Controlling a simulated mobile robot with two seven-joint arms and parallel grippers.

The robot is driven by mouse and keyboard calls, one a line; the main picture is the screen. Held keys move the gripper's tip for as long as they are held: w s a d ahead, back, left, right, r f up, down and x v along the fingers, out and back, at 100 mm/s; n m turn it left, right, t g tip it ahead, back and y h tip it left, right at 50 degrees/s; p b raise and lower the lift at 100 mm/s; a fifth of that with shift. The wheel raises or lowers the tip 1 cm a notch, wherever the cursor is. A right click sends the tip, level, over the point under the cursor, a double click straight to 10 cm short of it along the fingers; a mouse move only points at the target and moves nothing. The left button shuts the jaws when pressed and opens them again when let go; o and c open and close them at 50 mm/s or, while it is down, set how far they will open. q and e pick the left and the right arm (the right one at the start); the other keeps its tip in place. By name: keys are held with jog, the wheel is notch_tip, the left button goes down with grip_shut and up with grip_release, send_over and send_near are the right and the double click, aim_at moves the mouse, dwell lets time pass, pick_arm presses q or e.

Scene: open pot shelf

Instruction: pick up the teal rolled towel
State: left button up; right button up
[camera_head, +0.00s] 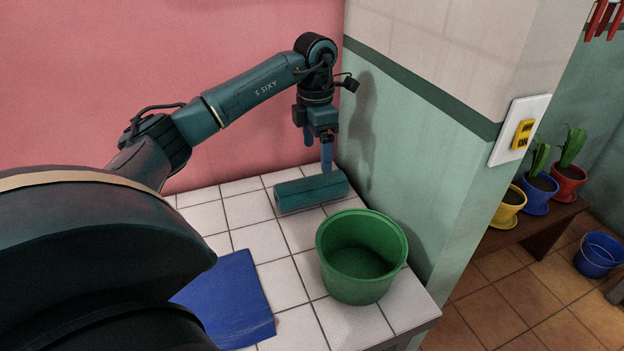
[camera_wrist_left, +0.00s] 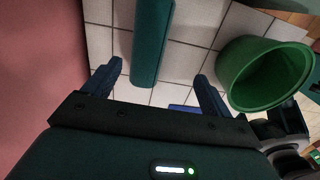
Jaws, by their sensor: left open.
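The teal rolled towel (camera_head: 311,192) lies on the white tiled counter (camera_head: 262,242), close to the corner between the pink wall and the pale green wall. My left gripper (camera_head: 317,155) points down just behind and above the towel in the head view. In the left wrist view the towel (camera_wrist_left: 150,45) runs away from the camera, between the lines of the two blue fingers. My left gripper (camera_wrist_left: 155,85) is open there with nothing held. The fingers look apart from the towel, though the exact height gap is hard to tell. My right gripper is not in view.
A green bucket (camera_head: 362,257) stands on the counter in front of the towel, near the right edge. A blue cloth or mat (camera_head: 226,300) lies at the front left. The green wall (camera_head: 410,150) is close on the right. Potted plants (camera_head: 540,185) stand on a bench beyond.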

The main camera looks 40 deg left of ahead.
aim_at(311, 181)
pick_arm(q)
jog(key=f, duration=0.3)
jog(key=a+f, duration=0.1)
jog(key=f, duration=0.3)
jog(key=shift+w+a, duration=0.1)
jog(key=shift+a, duration=0.1)
jog(key=shift+a+f, duration=0.15)
jog(key=shift+f, duration=1.35)
jog(key=shift+a+f, duration=0.1)
jog(key=shift+f, duration=1.4)
jog(key=shift+c, duration=0.4)
jog(key=c, duration=1.1)
